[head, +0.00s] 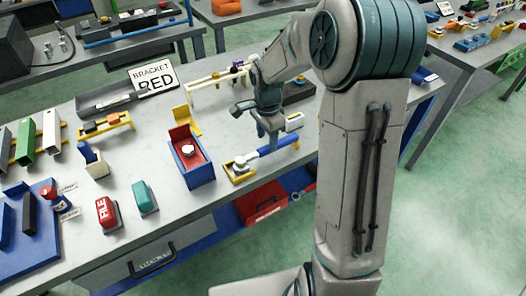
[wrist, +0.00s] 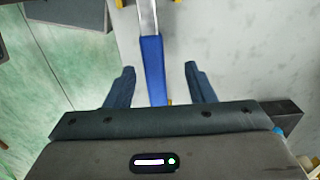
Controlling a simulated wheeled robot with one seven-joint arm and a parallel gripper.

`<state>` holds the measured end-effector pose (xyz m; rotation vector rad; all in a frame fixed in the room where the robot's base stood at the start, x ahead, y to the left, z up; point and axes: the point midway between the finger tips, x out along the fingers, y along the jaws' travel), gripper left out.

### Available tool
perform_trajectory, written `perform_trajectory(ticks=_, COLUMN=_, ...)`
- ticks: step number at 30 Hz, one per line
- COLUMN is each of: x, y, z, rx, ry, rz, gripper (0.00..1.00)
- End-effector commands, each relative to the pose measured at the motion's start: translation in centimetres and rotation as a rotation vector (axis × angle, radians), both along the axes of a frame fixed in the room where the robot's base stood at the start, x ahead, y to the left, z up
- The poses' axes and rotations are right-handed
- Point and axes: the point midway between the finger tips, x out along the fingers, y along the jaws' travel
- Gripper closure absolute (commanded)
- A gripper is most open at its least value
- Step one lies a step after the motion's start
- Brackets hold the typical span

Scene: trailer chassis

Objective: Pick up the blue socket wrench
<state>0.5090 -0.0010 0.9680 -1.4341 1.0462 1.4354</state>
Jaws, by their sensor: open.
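The blue socket wrench (head: 278,147) lies near the front edge of the grey workbench, with its silver head end over a small yellow holder (head: 238,178). In the wrist view its blue handle (wrist: 152,62) runs up to a silver shaft at the top. My gripper (head: 270,133) is just above the handle. In the wrist view my gripper (wrist: 160,68) is open, with one finger on each side of the handle and gaps between. I cannot tell how far the fingertips are above the handle.
A blue box (head: 198,171) with a red inside stands left of the wrench. A yellow chair-like part (head: 187,120) and a "BRACKET BED" sign (head: 153,77) are farther back. A red toolbox (head: 262,203) is below the bench edge.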

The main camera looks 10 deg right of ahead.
Motion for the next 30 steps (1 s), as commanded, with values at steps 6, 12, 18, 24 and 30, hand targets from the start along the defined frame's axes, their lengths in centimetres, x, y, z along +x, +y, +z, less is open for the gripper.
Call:
perform_trajectory(ticks=6, x=-0.6, y=0.1, z=-1.9, rx=0.001, ry=0.004, rz=0.002, gripper=0.51)
perform_trajectory(ticks=12, x=-0.8, y=0.2, z=-4.7, rx=0.0, ry=0.002, rz=0.003, gripper=0.51)
perform_trajectory(ticks=18, x=-0.8, y=0.2, z=-5.5, rx=0.0, ry=-0.001, rz=0.003, gripper=0.51)
perform_trajectory(ticks=24, x=-0.8, y=0.2, z=-5.5, rx=0.0, ry=-0.001, rz=0.003, gripper=0.68)
perform_trajectory(ticks=30, x=-0.7, y=0.2, z=-5.4, rx=0.0, ry=-0.002, rz=0.003, gripper=1.0)
